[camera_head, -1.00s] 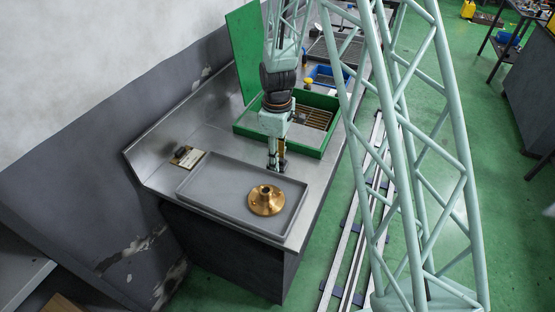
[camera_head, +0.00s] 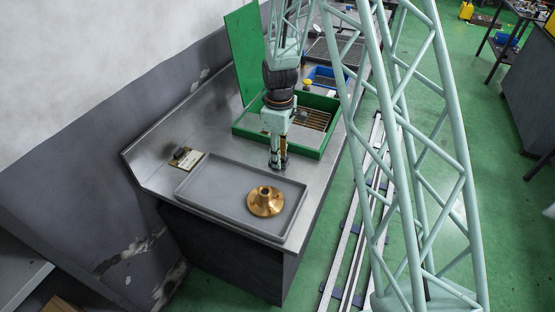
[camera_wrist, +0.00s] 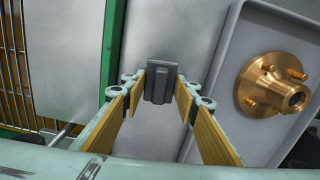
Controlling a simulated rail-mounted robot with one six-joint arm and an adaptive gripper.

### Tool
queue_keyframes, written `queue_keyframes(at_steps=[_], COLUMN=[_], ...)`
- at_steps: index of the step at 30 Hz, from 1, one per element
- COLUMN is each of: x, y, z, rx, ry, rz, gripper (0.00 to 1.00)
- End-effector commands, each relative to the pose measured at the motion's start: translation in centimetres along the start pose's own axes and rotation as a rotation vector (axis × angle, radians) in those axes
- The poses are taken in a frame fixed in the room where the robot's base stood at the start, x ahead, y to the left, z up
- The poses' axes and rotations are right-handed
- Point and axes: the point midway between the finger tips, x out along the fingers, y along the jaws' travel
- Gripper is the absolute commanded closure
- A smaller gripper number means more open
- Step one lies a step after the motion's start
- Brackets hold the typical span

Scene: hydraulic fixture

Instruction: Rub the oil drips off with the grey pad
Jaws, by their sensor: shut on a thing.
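My gripper (camera_head: 278,165) is over the steel worktop (camera_head: 325,170), between the grey tray and the green crate. In the wrist view its two yellow-lined fingers are closed on a small dark grey pad (camera_wrist: 160,84) at their tips. The pad is over bare worktop beside the tray's raised edge; I cannot tell whether it touches the surface. I cannot make out any oil drips on the worktop in either view.
A grey tray (camera_head: 215,188) holds a brass flanged fitting (camera_head: 265,201), also in the wrist view (camera_wrist: 271,86). A green-walled crate (camera_head: 250,134) with a grid stands behind. A dark item (camera_head: 180,153) rests on a card at the left.

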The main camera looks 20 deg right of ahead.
Motion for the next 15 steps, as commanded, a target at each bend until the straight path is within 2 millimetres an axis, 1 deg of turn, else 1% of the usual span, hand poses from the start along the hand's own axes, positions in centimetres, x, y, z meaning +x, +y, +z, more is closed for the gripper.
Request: queue_keyframes(at_steps=[6,15], x=[-0.1,-0.1], y=[1.2,1.7], z=[0.1,0.1], rx=[0.001,0.001], ry=[0.0,0.0], rz=[0.0,0.0], gripper=[0.84,0.84])
